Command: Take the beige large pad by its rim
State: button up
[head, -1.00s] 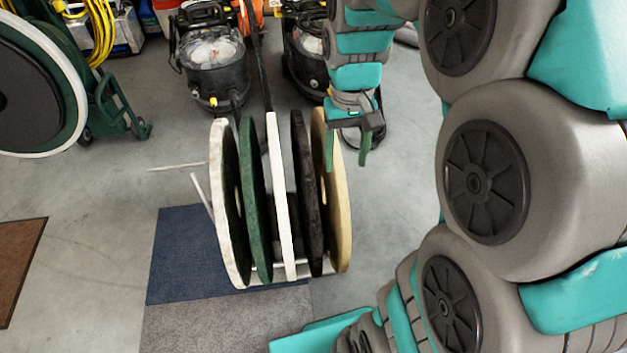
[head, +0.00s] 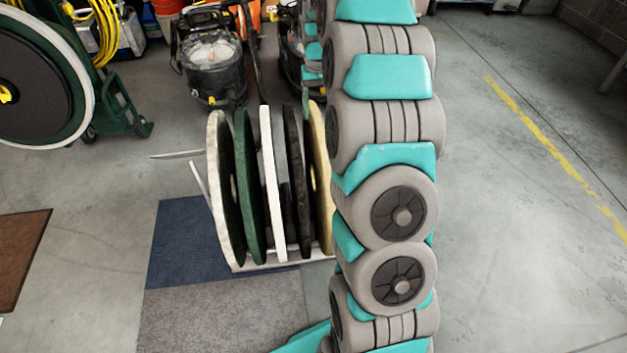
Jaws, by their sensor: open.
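The beige large pad (head: 320,165) stands upright on edge at the right end of a row of pads on a rack. My arm covers its right side. My gripper (head: 307,102) is mostly hidden behind my arm. A green finger shows at the pad's top rim, in the gap between it and the black pad (head: 292,150). The other finger is not clearly seen. The jaws are open, and I cannot tell whether they touch the pad.
A white pad (head: 267,150), a green pad (head: 248,190) and another white pad (head: 214,185) stand left of the black one. Vacuum machines (head: 212,60) stand behind. A blue mat (head: 175,240) lies beneath. The floor at right is clear.

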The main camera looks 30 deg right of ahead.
notch_tip(320, 180, down, 7)
jog(key=shift+a+f+p, duration=0.15)
jog(key=shift+p, duration=0.25)
jog(key=shift+c, duration=0.3)
grip_shut()
dwell(1.1)
